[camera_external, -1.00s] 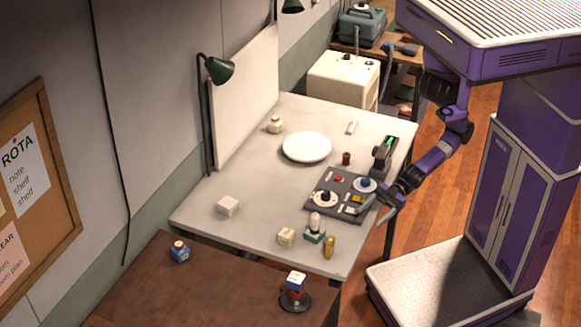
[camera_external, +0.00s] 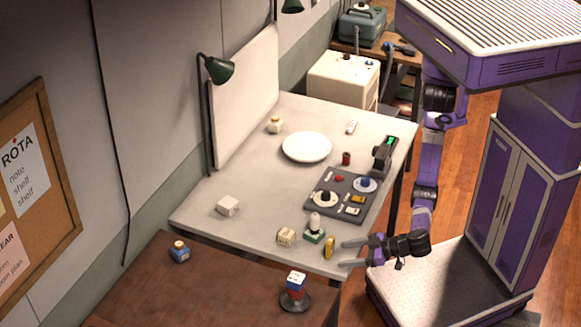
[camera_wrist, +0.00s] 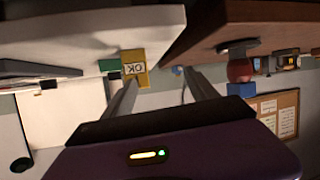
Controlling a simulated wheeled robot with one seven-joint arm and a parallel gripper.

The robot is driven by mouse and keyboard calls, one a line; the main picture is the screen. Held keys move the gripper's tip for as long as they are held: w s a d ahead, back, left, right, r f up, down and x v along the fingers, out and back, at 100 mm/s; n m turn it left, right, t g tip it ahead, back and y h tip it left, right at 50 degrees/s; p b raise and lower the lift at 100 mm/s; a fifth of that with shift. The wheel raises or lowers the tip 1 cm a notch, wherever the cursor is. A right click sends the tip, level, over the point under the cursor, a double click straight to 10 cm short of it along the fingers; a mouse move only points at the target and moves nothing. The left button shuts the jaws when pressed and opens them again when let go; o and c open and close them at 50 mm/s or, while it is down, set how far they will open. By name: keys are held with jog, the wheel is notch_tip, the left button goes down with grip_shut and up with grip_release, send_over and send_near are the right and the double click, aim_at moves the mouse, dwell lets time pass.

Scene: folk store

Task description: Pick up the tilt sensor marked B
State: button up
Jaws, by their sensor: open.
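No letter B is legible in either view, so I cannot tell which thing is the tilt sensor marked B. My gripper (camera_external: 343,254) is open and empty at the table's near right corner, fingers pointing left. A small yellow block (camera_external: 329,247) stands at the table's edge just beyond the fingertips. In the wrist view this yellow block (camera_wrist: 133,66) bears an upside-down "OK" label and appears by one fingertip of my gripper (camera_wrist: 161,78). A green-based piece with a pale rounded top (camera_external: 315,230) stands beside it. A dark tray (camera_external: 322,212) holds several small parts.
The grey table (camera_external: 255,178) also bears a white plate (camera_external: 306,147), cream blocks (camera_external: 286,236) and a dark device with a green light (camera_external: 383,153).

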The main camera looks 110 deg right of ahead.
aim_at(333, 248)
jog(key=s+d+m, duration=0.1)
jog(key=s+d+m+g+h, duration=0.1)
jog(key=d, duration=0.1)
jog(key=shift+s+f+m+h, duration=0.2)
jog(key=shift+m+h, duration=0.1)
jog(key=shift+d+f, duration=0.1)
jog(key=shift+d, duration=0.05)
jog(key=shift+p+x, duration=1.05)
jog(key=shift+x, duration=2.75)
jog(key=shift+a+f, duration=0.15)
jog(key=shift+a, duration=0.05)
grip_shut()
jog(key=shift+g, duration=0.3)
